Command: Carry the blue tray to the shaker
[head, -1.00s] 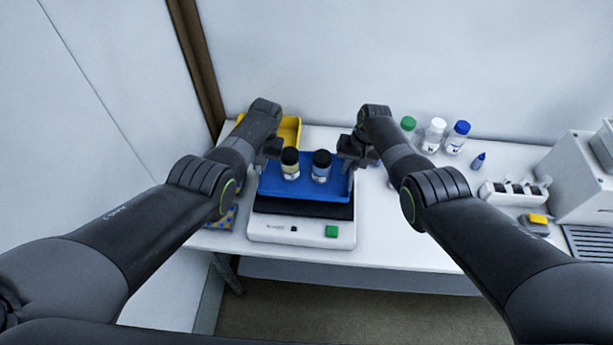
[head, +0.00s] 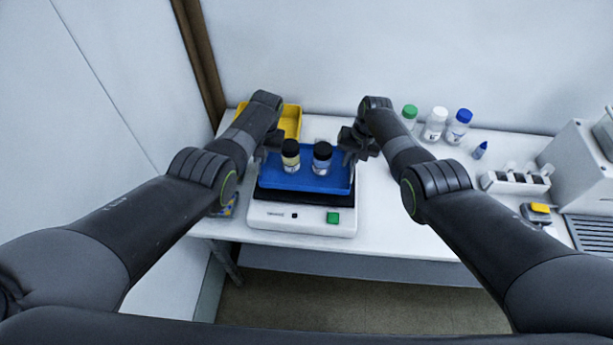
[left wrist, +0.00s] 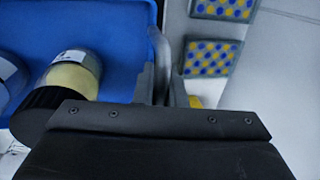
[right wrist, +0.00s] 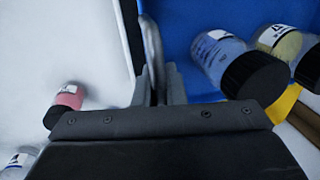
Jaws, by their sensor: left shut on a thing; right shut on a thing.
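The blue tray (head: 300,179) is at the shaker (head: 300,217), a white box with a black top and a green button. The tray lies over the black top; I cannot tell whether it touches. Two black-capped vials, one yellowish (head: 290,157) and one bluish (head: 321,160), stand in the tray. My left gripper (head: 268,153) is shut on the tray's left edge, and the left wrist view shows its fingers (left wrist: 163,85) at the rim. My right gripper (head: 350,152) is shut on the right edge, its fingers (right wrist: 157,85) at the rim in the right wrist view.
A yellow tray (head: 291,118) is behind on the left. Green-capped (head: 409,115), white-capped (head: 435,125) and blue-capped (head: 458,127) bottles stand at the back right. A white rack (head: 516,181) is further right.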

